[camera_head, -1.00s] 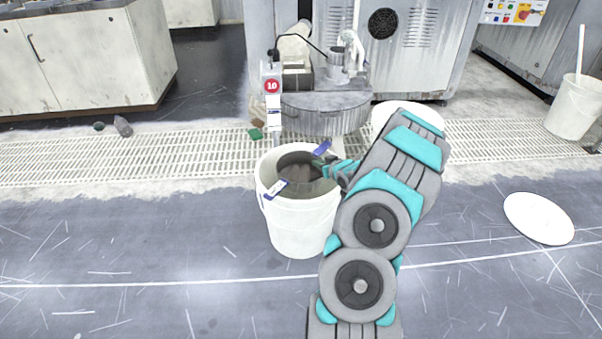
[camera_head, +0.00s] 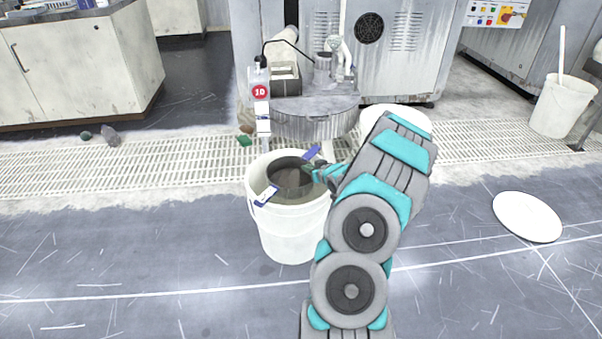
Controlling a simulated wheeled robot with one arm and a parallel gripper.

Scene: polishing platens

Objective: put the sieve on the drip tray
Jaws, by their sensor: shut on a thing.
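The sieve (camera_head: 291,181), dark and round, sits in the mouth of a white bucket (camera_head: 290,235). A blue tab shows at its far side and another at its near-left side, over the bucket's rim. My gripper (camera_head: 321,173) reaches in from the right and is shut at the sieve's right edge. The fingertips are small and partly hidden by my wrist, so the exact grip is hard to see. A white round flat piece (camera_head: 397,113), possibly the drip tray, lies behind my arm beside the machine, partly covered. Another white disc (camera_head: 527,217) lies on the floor at right.
A machine with a round metal basin (camera_head: 305,124) and a red 10 sign (camera_head: 260,92) stands behind the bucket. A floor grating (camera_head: 120,155) runs across. Another bucket (camera_head: 562,105) with a stick stands far right. Small stones lie on the grating. The front floor is open.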

